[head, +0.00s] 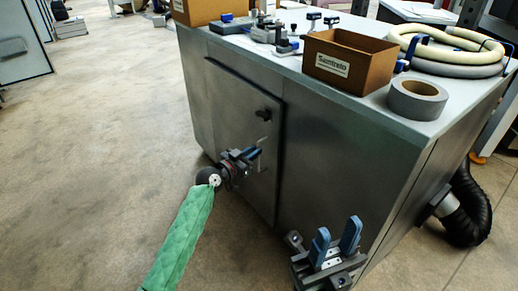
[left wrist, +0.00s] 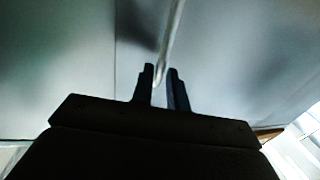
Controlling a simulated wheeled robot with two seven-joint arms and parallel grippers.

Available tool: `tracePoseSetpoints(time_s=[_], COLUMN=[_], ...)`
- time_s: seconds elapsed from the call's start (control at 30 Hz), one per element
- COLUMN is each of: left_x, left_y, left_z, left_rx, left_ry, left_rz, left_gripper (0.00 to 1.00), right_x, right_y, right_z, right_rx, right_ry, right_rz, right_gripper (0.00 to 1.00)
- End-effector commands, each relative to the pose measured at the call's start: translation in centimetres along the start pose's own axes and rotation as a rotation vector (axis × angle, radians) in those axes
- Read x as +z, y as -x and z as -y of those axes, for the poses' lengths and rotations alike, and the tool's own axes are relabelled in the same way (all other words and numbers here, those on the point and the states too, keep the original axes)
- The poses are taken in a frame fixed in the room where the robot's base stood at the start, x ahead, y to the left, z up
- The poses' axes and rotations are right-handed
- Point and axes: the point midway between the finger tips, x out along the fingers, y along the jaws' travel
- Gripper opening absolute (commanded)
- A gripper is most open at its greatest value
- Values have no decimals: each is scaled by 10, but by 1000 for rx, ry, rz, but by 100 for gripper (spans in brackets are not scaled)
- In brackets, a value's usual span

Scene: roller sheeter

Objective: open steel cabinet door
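The steel cabinet (head: 330,160) stands in the middle of the head view. Its door (head: 232,110) is on the left-facing side and looks closed, lying along the cabinet face. A thin metal handle (head: 263,142) is on the door, partly hidden by my left gripper (head: 254,154). In the left wrist view the handle bar (left wrist: 172,40) comes down from the top, its lower end at the gap between the two fingertips of my left gripper (left wrist: 162,72). These fingers are apart; contact with the bar cannot be told. My right gripper (head: 335,243) is open and empty near the cabinet's front corner.
A black knob (head: 264,114) sits on the door above the handle. A cardboard box (head: 345,62), a tape roll (head: 417,99) and a coiled hose (head: 450,50) lie on the cabinet top. A black duct (head: 472,210) leaves the right side. The floor (head: 110,130) left of the door is clear.

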Motion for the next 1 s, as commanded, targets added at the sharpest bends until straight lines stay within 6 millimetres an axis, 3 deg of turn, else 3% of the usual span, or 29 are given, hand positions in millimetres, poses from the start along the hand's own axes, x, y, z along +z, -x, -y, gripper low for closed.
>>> tracePoseSetpoints(time_s=[0.1, 0.33, 0.63, 0.73, 1.0], left_x=[0, 0, 0, 0, 1], left_y=[-16, -32, -33, -33, -33], left_z=[0, 0, 0, 0, 0], left_rx=[1, 0, 0, 0, 2], left_ry=[1, 0, -1, -1, -1], left_rz=[0, 0, 1, 1, 1], left_gripper=[16, 16, 16, 0, 0], right_x=[0, 0, 0, 0, 0], right_y=[1, 1, 1, 1, 2], right_z=[0, 0, 0, 0, 1], right_rx=[1, 3, 2, 2, 3], right_ry=[-3, -6, -6, -6, -6], right_rz=[-1, -2, -2, -1, 0], right_gripper=[34, 34, 34, 34, 34])
